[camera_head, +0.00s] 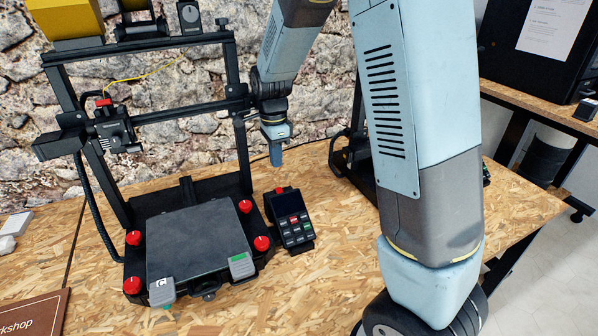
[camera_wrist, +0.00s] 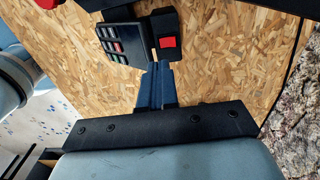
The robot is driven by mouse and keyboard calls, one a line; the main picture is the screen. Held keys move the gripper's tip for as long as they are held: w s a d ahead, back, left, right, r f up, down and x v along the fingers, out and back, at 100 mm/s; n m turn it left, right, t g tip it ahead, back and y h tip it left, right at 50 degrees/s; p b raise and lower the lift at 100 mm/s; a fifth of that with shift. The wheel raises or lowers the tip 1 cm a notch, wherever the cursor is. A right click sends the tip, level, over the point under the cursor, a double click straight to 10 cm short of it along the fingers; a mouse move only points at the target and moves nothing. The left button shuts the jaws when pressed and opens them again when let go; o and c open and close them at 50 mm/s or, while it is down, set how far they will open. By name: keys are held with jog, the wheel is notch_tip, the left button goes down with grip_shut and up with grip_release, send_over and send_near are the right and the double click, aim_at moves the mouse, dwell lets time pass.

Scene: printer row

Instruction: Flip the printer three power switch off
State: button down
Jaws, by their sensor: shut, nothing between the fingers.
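A black open-frame printer (camera_head: 228,49) stands on the wooden bench; I see no number on it. Its control box (camera_head: 294,219), with a dark screen and coloured buttons, stands beside the bed at the right. In the wrist view the box (camera_wrist: 121,42) has a red switch (camera_wrist: 168,42) on a black housing behind the button panel. A red bit of the switch (camera_head: 279,190) shows at the box's back edge in the head view. My gripper (camera_head: 276,163) points down above and behind the box, shut and empty. In the wrist view its blue fingertips (camera_wrist: 156,62) lie close to the switch housing; I cannot tell whether they touch.
The printer's bed (camera_head: 197,245) has red knobs at its corners. A stone wall (camera_head: 200,95) rises behind the bench. Another black machine stands partly behind my arm. Bare bench (camera_head: 325,275) lies right of the box. A brown sign (camera_head: 35,313) is at front left.

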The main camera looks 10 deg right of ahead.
jog(key=s+d+r, duration=0.1)
jog(key=s+d, duration=0.1)
jog(key=s, duration=0.4)
jog(key=s+d+r, duration=0.1)
jog(key=s+r, duration=0.1)
jog(key=s, duration=0.4)
jog(key=shift+s+d, duration=0.2)
jog(key=shift+d, duration=0.15)
jog(key=s+d+r+n+t, duration=0.3)
jog(key=s+d+r+n, duration=0.2)
jog(key=r+n, duration=0.3)
jog(key=s+d+r+n+t, duration=0.2)
jog(key=s+d+r+n, duration=0.2)
jog(key=s+r+n, duration=0.3)
jog(key=shift+s+d+r+n+t, duration=0.2)
jog(key=shift+d+r+n+t, duration=0.2)
jog(key=shift+r, duration=0.15)
